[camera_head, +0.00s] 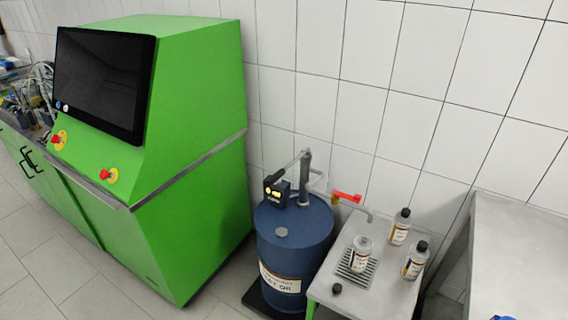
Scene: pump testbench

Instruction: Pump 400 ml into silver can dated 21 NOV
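A blue drum (292,245) stands on the floor at the centre, with a hand pump (304,175) and a black meter with a lit yellow display (277,190) on top. A red-handled spout (348,197) reaches right, its tip just above a silvery can (361,257). This can stands upright on the grate (350,268) and appears uncapped. Two more silvery cans with black caps, a rear one (400,228) and a front one (415,262), stand to its right. Dates on the labels are too small to read. Neither gripper is in view.
A loose black cap (337,289) lies on the small light table (375,298). A grey bench (515,245) stands at the right, with a small blue item (502,318) cut off below. A green console (190,150) fills the left. Floor (130,275) in front is clear.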

